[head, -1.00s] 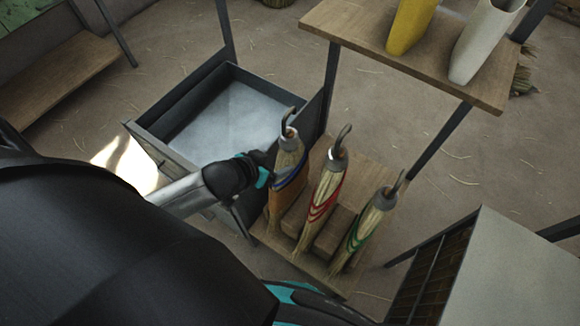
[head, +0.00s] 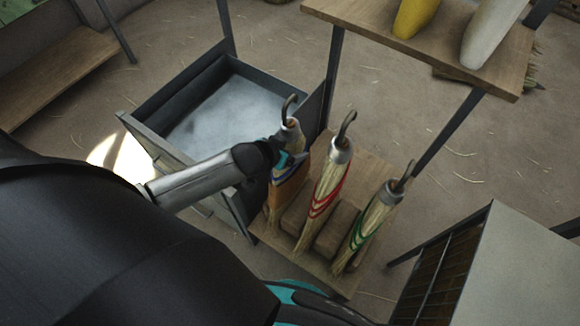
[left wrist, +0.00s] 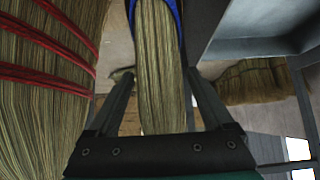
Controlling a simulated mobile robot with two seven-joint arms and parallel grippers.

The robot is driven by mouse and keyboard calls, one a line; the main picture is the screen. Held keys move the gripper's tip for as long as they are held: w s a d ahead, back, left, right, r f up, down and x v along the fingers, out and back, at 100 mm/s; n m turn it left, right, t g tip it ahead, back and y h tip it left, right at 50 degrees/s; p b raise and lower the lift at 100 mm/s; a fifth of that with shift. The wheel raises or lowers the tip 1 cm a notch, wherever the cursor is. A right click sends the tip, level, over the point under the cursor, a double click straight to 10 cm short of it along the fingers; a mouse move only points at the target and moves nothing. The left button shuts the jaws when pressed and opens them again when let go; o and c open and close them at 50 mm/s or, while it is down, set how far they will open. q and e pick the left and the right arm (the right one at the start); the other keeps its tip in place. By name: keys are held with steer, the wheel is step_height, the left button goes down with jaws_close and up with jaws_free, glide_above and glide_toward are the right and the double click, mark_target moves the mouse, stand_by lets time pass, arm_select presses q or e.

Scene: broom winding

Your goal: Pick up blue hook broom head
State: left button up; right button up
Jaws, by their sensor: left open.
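The blue hook broom head (head: 284,194) stands upright at the left of three broom heads on a low wooden rack. It has straw bristles, blue bands, a grey collar and a dark hook on top. My left gripper (head: 287,158) is open at its upper part, just below the collar, and hides some of the blue band. In the left wrist view, the straw of the blue broom head (left wrist: 155,65) lies between the two open fingers (left wrist: 157,75), with a blue band at the top edge. My right gripper is not in view.
A red-banded broom head (head: 327,188) stands close on the right, and a green-banded one (head: 370,222) beyond it. A metal basin (head: 225,110) is just behind and left. A wooden shelf (head: 490,75) carries yellow and white containers. A grey-topped cabinet (head: 510,270) is at right.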

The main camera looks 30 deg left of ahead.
arm_select(q)
steer(key=shift+c, duration=0.4)
jaws_close()
steer(key=shift+r, duration=0.1)
stand_by(0.4)
